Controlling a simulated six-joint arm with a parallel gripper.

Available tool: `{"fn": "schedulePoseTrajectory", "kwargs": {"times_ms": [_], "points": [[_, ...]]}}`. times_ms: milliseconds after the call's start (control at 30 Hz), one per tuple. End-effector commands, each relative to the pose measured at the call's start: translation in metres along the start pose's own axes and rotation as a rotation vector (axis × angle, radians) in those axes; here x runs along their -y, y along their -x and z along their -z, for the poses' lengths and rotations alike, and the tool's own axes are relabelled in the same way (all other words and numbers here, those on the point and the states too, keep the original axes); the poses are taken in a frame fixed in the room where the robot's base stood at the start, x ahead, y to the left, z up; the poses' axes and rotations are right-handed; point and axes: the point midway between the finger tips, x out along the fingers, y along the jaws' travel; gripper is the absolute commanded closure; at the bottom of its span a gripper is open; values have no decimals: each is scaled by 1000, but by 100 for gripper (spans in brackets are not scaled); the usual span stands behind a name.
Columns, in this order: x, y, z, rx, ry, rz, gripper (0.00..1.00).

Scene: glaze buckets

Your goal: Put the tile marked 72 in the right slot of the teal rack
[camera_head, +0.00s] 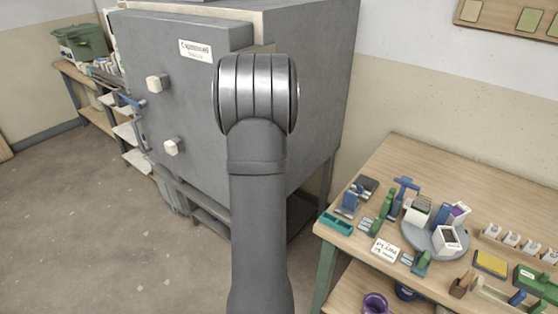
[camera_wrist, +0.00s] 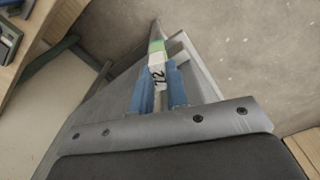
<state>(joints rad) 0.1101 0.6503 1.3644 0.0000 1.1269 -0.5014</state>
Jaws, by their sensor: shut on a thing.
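The tile marked 72 (camera_wrist: 157,72) shows in the wrist view, white with a pale green end and black digits. My gripper (camera_wrist: 158,84) is shut on it between two blue fingers, and holds it in the air over the floor. The teal rack (camera_head: 336,224) lies at the left front corner of the wooden table in the head view. Its slots are too small to make out. In the head view my arm hides the gripper and the tile.
The wooden table (camera_head: 400,155) holds a grey round turntable (camera_head: 420,240) with white containers, a white card (camera_head: 384,250), a yellow block (camera_head: 490,263) and several small tools. A large grey kiln (camera_head: 185,90) stands behind my arm. Open floor (camera_head: 90,210) lies left.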

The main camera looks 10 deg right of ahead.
Motion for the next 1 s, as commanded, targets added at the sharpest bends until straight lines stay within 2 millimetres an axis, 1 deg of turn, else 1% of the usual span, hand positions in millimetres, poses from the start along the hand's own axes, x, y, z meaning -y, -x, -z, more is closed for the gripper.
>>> {"fn": "schedulePoseTrajectory", "kwargs": {"times_ms": [33,100,167,367,467,500,600,700,833,900,1000], "points": [[-3,0,-11,0,6,0,100],[-14,-3,-28,0,26,0,100],[-24,-4,-40,0,49,0,100],[-68,-8,-84,0,138,0,100],[-94,-10,-114,0,196,0,100],[-105,-11,-127,0,221,0,100],[-127,-13,-156,0,279,0,100],[-142,-15,-180,0,327,0,100],[-154,-16,-200,0,371,0,100],[-157,-16,-206,0,383,0,100],[-159,-19,-210,0,394,0,100]]}}
